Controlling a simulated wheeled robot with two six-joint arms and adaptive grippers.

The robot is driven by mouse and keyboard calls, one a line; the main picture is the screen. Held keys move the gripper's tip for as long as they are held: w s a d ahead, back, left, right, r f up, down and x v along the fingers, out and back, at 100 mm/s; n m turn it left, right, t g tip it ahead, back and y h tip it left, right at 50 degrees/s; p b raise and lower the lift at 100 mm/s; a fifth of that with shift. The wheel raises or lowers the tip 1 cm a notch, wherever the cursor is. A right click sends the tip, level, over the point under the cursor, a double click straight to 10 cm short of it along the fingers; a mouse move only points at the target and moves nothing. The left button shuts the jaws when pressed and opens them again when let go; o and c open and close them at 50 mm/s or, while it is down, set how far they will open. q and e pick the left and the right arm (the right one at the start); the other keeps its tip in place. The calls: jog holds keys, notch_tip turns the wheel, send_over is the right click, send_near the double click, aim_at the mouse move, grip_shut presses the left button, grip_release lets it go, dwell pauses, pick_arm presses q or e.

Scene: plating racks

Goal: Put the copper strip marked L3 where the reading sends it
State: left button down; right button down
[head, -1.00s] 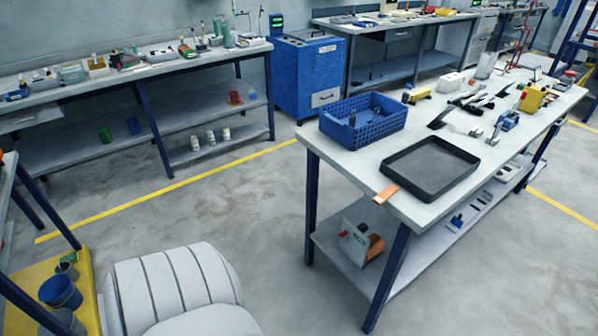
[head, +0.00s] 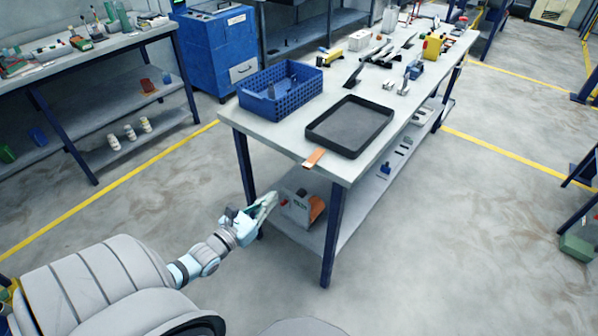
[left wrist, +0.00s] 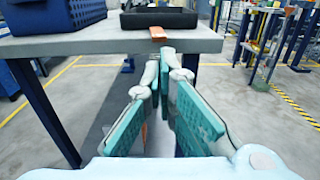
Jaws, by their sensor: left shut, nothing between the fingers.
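A copper strip (head: 314,158) lies at the near edge of the white-topped table (head: 262,131), its end sticking out past the edge. It also shows at the table edge in the left wrist view (left wrist: 158,33). I cannot read any marking on it. My left gripper (head: 272,200) is shut and empty, below and to the left of the strip, in front of the table's near end. In the left wrist view its teal-padded fingers (left wrist: 168,62) point toward the table. My right gripper is not in view.
A black tray (head: 313,138) and a blue crate (head: 243,99) stand on the table near the strip. A device with a small display (head: 297,208) and a copper-coloured piece (head: 317,208) sit on the lower shelf. Table legs (head: 333,235) stand near my left gripper. Open floor lies right.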

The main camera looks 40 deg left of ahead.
aim_at(306, 167)
pick_arm(q)
jog(key=w+b, duration=0.3)
jog(key=w, duration=0.1)
jog(key=w+b, duration=0.3)
jog(key=w, duration=0.1)
jog(key=w+b, duration=0.2)
jog(key=w, duration=0.2)
jog(key=shift+w+a+f+b, duration=0.15)
jog(key=shift+f+b, duration=0.15)
jog(key=shift+b, duration=0.1)
jog(key=shift+w+r, duration=0.2)
jog(key=shift+w, duration=0.35)
